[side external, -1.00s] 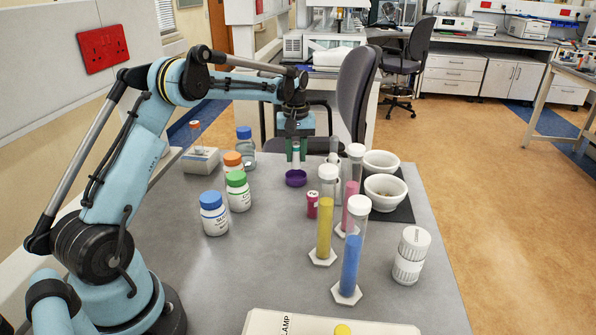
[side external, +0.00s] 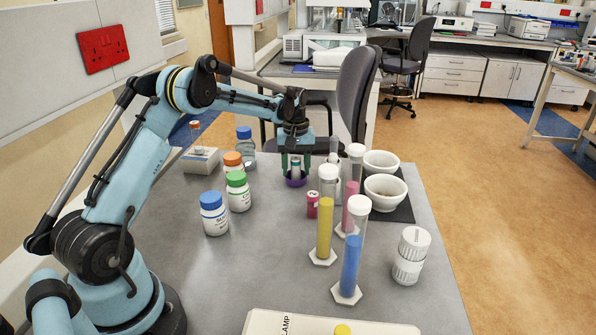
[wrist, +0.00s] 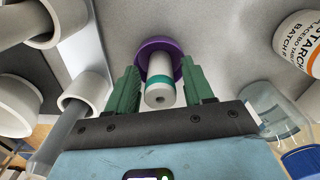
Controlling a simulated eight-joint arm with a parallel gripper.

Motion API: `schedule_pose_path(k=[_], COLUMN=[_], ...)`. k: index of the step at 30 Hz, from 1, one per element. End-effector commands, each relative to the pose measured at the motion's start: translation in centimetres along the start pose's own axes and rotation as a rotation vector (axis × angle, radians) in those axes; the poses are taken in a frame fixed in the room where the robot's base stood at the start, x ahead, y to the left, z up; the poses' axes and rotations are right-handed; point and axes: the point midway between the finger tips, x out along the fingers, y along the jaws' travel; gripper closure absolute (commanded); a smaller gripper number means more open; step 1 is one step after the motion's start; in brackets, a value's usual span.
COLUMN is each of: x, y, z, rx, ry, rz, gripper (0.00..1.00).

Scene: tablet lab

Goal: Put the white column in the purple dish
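The white column (side external: 295,168) with a teal band stands in the purple dish (side external: 297,183) at the far end of the grey table. In the wrist view the column (wrist: 160,66) is seen from its banded end, with the purple dish (wrist: 148,45) around its far end. My gripper (side external: 297,174) is down around the column, just above the dish. In the wrist view its green fingers (wrist: 160,75) stand on both sides of the column with a narrow gap on each side, so it looks open. The column's contact with the dish floor is partly hidden.
Capped bottles (side external: 238,191) stand left of the dish. A small red-pink vial (side external: 312,205), tall cylinders with yellow (side external: 324,228), pink and blue (side external: 350,268) contents, and white bowls (side external: 385,192) stand to the right. The table's middle front (side external: 265,265) is clear.

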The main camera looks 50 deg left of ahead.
Motion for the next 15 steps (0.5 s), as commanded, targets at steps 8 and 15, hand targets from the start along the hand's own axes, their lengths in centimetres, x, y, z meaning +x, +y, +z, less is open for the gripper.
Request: schedule_pose_path(k=[8, 15], x=[-0.2, -3.7], y=[0.0, 0.0], z=[0.0, 0.0], rx=[0.000, 0.000], ry=[0.000, 0.000], rz=[-0.001, -0.001], gripper=[0.46, 0.46])
